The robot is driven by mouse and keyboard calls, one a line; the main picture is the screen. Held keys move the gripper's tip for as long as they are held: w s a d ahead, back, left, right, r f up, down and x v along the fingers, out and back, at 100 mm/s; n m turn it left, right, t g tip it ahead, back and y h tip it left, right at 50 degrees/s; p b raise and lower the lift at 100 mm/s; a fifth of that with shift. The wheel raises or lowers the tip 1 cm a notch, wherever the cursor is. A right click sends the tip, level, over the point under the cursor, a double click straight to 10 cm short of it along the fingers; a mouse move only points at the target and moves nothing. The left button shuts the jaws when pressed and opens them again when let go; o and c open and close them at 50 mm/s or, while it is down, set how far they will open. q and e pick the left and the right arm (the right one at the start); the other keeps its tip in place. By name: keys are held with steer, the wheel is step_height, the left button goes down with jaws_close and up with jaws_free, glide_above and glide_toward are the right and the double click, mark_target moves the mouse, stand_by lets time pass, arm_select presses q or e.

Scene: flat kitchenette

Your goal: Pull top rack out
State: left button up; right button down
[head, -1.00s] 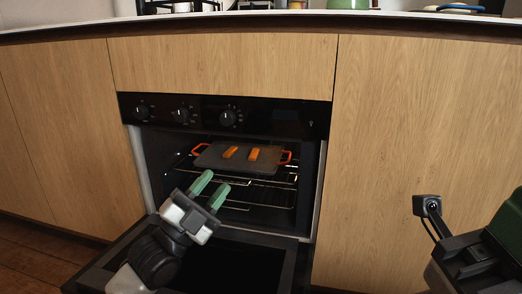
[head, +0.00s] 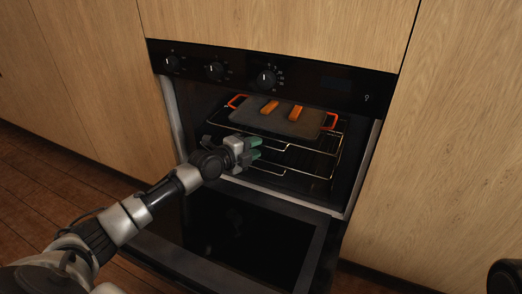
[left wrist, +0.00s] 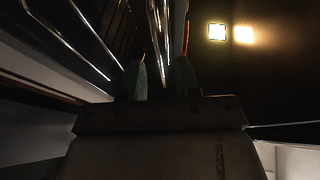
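The top rack (head: 324,151) is a wire shelf inside the open oven, under a dark grey tray (head: 278,121) with orange handles. My left gripper (head: 259,147) reaches into the oven mouth at the left front of the racks. Its green fingers are parted. In the left wrist view, shiny rack bars (left wrist: 157,32) run in the gap between the fingertips (left wrist: 161,66); I cannot tell whether the fingers touch them. The view is dark. My right gripper does not show; only a dark piece of my right arm is at the lower right corner.
Two orange-brown pieces (head: 270,107) lie on the tray. A lower rack (head: 300,173) sits beneath. The oven door (head: 245,240) is folded down below my left arm. Wooden cabinet fronts flank the oven. An oven lamp (left wrist: 216,31) glows in the left wrist view.

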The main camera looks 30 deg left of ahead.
arm_select(q)
steer(key=shift+b+x, duration=0.35)
steer(key=shift+x, duration=1)
jaws_close()
